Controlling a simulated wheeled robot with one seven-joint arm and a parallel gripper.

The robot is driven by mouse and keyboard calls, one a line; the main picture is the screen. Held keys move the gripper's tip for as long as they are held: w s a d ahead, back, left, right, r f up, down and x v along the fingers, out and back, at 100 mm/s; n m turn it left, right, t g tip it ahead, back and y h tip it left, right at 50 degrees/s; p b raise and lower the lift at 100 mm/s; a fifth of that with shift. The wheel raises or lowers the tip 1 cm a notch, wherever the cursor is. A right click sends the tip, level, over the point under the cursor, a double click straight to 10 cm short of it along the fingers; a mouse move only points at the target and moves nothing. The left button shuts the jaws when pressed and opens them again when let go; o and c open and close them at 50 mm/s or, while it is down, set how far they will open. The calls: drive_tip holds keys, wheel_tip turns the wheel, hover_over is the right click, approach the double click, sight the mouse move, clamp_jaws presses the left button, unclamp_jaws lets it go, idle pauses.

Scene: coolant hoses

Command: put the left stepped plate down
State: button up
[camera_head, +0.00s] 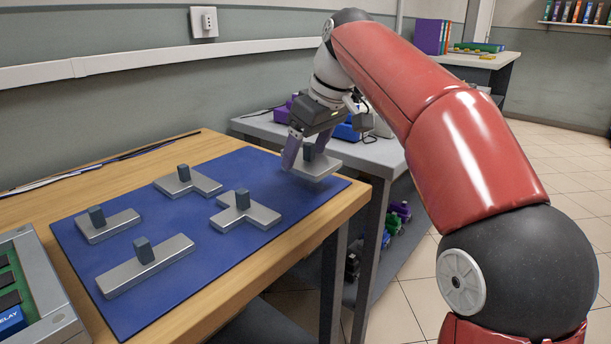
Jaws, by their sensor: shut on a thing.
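My gripper (308,150) is shut on the dark knob (308,153) of a grey metal plate (318,167). The fingers stand on either side of the knob and hide part of it. The plate is level, over the far right corner of the blue mat (255,170). I cannot tell whether its underside touches the mat. Its full outline is partly hidden by the fingers, so its stepped shape is unclear.
Several other grey plates with dark knobs lie on the mat, the closest being a T-shaped plate (246,215). A grey table (372,155) stands behind.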

sight(311, 157)
wheel_tip(311, 157, down, 4)
drive_tip(key=b, duration=0.3)
drive_tip(key=shift+b, duration=0.3)
drive_tip(key=shift+r, duration=0.1)
drive_tip(key=o, duration=1.1)
